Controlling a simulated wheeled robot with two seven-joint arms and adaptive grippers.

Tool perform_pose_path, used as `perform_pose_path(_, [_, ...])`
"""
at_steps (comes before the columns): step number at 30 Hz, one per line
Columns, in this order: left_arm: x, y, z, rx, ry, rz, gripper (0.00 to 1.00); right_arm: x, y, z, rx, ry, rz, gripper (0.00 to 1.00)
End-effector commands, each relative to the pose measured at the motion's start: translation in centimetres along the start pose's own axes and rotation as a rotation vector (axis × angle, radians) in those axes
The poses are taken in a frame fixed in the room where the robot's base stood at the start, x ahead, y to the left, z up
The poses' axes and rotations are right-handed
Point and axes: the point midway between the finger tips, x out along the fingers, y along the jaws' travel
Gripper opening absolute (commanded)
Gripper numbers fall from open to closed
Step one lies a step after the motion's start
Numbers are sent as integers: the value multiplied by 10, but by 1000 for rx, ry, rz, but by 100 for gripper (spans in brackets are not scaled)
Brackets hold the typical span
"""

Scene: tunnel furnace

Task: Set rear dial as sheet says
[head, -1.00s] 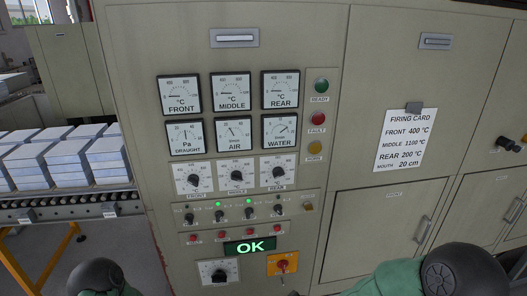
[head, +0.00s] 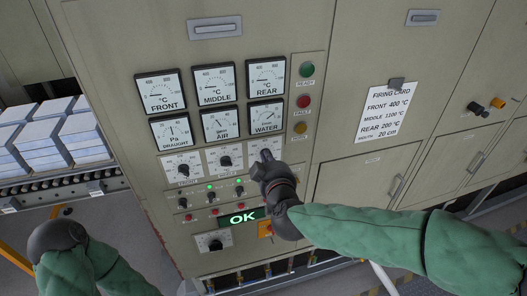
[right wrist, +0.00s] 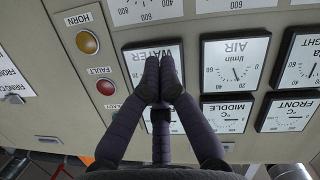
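The firing card (head: 388,112) hangs on the panel at right and reads FRONT 400 °C, MIDDLE 1100 °C, REAR 200 °C, mouth 20 cm. The rear dial's white plate (head: 253,154) is the rightmost of three; its knob is hidden behind my right gripper (head: 264,158). In the right wrist view, which is upside down, the plate's edge (right wrist: 146,10) shows at the top. There my right gripper (right wrist: 160,68) has its fingertips together, in front of the WATER gauge (right wrist: 133,62), with nothing seen between them.
The front dial (head: 183,169) and middle dial (head: 226,161) sit left of the rear dial. Gauges are above, including the REAR gauge (head: 266,76). Small switches and a green OK display (head: 243,218) are below. Lamps (head: 303,102) line the right side.

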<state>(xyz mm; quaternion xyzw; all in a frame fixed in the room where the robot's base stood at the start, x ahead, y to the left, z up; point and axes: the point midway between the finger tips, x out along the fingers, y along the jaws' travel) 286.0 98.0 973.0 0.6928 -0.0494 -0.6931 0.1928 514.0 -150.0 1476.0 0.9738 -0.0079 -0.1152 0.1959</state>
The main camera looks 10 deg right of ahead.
Motion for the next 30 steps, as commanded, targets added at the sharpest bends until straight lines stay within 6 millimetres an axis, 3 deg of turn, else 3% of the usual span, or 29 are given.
perform_pose_path(16, [3, -1, 0, 0, 0, 0, 40, 95, -1, 3, 1, -4, -1, 0])
perform_pose_path(22, [8, -3, 0, 0, 0, 0, 40, 101, -1, 29, 0, -4, -2, 0])
perform_pose_path(30, [9, -3, 0, 0, 0, 0, 40, 103, -1, 40, 1, -1, -2, 0])
